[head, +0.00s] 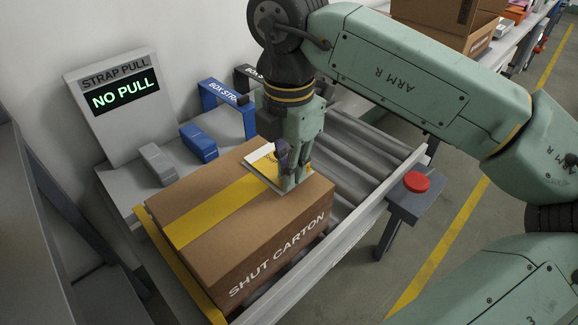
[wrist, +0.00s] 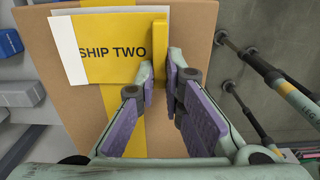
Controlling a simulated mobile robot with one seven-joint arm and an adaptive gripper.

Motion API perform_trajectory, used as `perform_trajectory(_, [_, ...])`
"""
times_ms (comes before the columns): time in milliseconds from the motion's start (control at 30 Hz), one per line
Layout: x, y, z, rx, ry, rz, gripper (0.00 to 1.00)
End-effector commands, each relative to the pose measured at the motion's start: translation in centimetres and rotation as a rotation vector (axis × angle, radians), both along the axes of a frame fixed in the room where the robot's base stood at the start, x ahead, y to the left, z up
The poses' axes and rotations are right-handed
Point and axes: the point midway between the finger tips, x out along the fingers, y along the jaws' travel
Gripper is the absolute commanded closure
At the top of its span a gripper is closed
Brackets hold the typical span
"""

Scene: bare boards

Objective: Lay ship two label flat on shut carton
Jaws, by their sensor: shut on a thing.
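The shut carton (head: 240,215) is a brown box with a yellow band across its top, standing on the conveyor; its top also shows in the wrist view (wrist: 60,110). The ship two label (wrist: 112,52) is a yellow card with black lettering and an upright yellow tab at its right end. My gripper (wrist: 160,65) is shut on that tab. In the head view my gripper (head: 290,181) points down over the carton's far right part, with the label (head: 266,171) below it. A white sheet shows behind the label, slightly turned. I cannot tell whether the label touches the carton.
A strap pull sign (head: 120,100) reads NO PULL. A grey block (head: 158,164), a blue block (head: 199,143) and a blue frame (head: 228,100) stand behind the carton. Bare rollers (head: 375,150) lie to the right, with a red button (head: 416,181) beside them.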

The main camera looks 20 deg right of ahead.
Motion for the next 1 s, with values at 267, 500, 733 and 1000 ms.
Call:
perform_trajectory(267, [0.0, 0.0, -0.37, 0.0, 0.0, 0.0, 0.99])
perform_trajectory(500, [-0.01, 0.0, -0.78, 0.0, 0.0, 0.0, 0.9])
perform_trajectory(733, [0.0, 0.0, -0.7, 0.0, 0.0, 0.0, 0.75])
perform_trajectory(1000, [0.0, 0.01, -0.69, 0.0, 0.0, 0.0, 0.68])
